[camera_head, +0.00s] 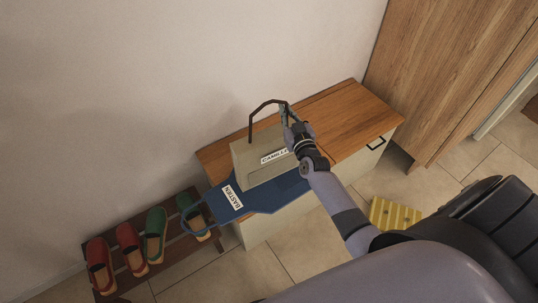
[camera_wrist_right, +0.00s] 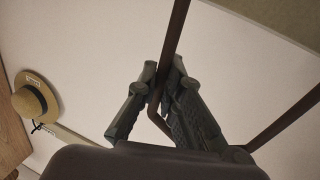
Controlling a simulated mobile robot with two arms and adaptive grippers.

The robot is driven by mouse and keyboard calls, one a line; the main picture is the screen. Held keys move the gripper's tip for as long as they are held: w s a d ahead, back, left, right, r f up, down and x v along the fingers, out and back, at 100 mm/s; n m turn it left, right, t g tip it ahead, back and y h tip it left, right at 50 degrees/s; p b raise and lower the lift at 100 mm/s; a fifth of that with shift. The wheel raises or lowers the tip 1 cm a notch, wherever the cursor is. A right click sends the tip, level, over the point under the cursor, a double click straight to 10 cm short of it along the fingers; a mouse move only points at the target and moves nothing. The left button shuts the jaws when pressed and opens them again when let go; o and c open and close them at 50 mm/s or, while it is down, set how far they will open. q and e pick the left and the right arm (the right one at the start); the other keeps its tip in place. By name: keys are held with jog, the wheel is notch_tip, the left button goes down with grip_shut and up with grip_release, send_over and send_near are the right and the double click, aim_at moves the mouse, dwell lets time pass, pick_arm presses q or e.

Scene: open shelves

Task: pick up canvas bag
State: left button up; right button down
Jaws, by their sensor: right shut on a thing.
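The beige canvas bag (camera_head: 246,158) stands on the wooden-topped cabinet (camera_head: 345,108), with a white name label reading roughly "CAMILLE" on its front and a dark looped handle (camera_head: 252,122) above it. My right gripper (camera_head: 285,113) is at the right side of this handle, and its arm covers part of the bag's right end. In the right wrist view the fingers of my right gripper (camera_wrist_right: 160,95) are shut on the brown handle strap (camera_wrist_right: 176,30). Whether the bag's base touches the cabinet top is hard to tell. My left gripper is not in view.
A blue cloth item (camera_head: 263,197) labelled "BASTIEN" lies in front of the bag, overhanging the cabinet's edge. A low rack (camera_head: 172,269) with red and green shoes is at the lower left. A tall wooden wardrobe (camera_head: 440,70) stands right. A hat (camera_wrist_right: 36,100) shows in the wrist view.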

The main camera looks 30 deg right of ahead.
jog(key=shift+r, duration=0.2)
jog(key=shift+w+r+p, duration=0.1)
jog(key=shift+r+p, duration=0.2)
jog(key=shift+r, duration=0.3)
notch_tip(320, 180, up, 19)
jog(key=p, duration=0.3)
jog(key=shift+f, duration=0.2)
